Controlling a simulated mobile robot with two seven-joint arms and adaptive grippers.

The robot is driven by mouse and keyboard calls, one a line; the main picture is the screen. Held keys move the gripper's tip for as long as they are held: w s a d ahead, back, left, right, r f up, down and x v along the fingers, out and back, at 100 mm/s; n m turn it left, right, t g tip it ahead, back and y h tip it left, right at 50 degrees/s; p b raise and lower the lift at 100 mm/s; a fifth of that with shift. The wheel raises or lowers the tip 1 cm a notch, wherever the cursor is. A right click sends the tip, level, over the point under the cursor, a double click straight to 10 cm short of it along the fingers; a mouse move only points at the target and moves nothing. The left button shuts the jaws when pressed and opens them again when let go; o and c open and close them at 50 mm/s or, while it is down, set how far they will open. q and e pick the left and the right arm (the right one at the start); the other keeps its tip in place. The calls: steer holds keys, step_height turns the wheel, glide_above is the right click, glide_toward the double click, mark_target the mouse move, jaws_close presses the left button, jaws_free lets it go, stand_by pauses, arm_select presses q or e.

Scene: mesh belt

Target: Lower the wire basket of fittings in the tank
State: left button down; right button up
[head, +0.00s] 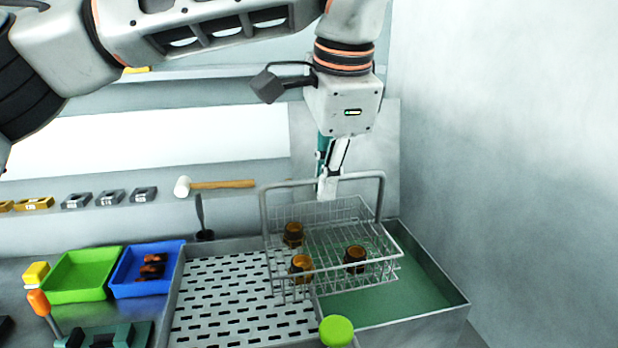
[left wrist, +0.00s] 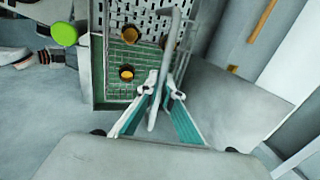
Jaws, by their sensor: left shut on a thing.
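The wire basket (head: 384,262) hangs from its raised handle (head: 271,215) and holds three brown fittings (head: 355,258). My left gripper (head: 328,190) is shut on the handle's top bar. The left wrist view shows the handle (left wrist: 168,60) between the fingers of my left gripper (left wrist: 162,100). The basket appears above the rim of the tank (head: 462,302), which holds green liquid (head: 425,282). Its left part overlaps the perforated tray (head: 225,300) in the head view. The exact height gap is hard to tell. My right gripper is not in view.
A green cap (head: 337,331) stands at the tank's front edge. A blue bin (head: 140,290) with dark parts and a green bin (head: 80,275) lie left. A mallet (head: 222,184) rests behind. A wall rises close to the tank's right.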

mark_target(384, 176)
arm_select(q)
steer(key=shift+w+d+r+p, duration=0.1)
steer(key=shift+w+d+p, duration=0.35)
steer(key=shift+d, duration=1)
steer(key=shift+w+d+p, duration=0.3)
steer(key=shift+d+p, duration=0.25)
steer(key=shift+d, duration=0.9)
steer(key=shift+w+d+r+p, duration=0.1)
steer(key=shift+w+d+p, duration=0.35)
steer(key=shift+d, duration=1)
steer(key=shift+f, duration=0.1)
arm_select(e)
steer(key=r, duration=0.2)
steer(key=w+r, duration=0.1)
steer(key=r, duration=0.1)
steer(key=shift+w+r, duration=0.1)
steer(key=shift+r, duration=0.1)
arm_select(q)
steer(key=shift+s, duration=0.15)
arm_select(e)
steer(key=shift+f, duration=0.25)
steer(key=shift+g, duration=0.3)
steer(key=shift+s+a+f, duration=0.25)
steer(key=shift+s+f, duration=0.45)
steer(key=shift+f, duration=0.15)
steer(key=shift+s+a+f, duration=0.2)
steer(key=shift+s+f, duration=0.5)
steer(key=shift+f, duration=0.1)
